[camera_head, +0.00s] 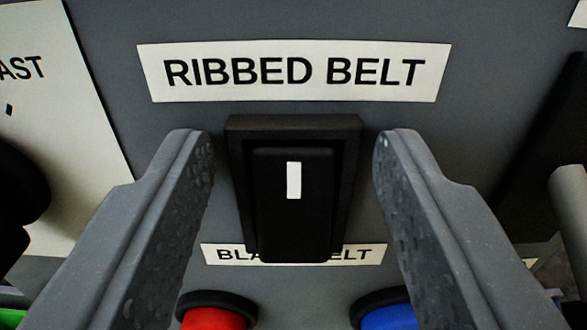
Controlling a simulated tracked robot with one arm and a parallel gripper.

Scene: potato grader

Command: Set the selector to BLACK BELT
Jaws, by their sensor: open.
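The selector (292,215) is a black rocker-like block with a white mark on its upper half, set in a black frame on a grey panel. A "RIBBED BELT" label (295,72) is above it. A "BLACK BELT" label (225,254) is below it, its middle hidden by the selector's lower end. I cannot tell for sure which way the selector is set. My gripper (295,145) is open, with one finger to the left and one to the right of the selector. Gaps show between both fingers and the selector.
Below are a red button (215,318) and a blue button (390,316) in black collars. A white plate ending in "AST" (60,120) with a dark knob (20,185) is at left. A dark part (550,150) stands at right. Bare panel lies around the selector.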

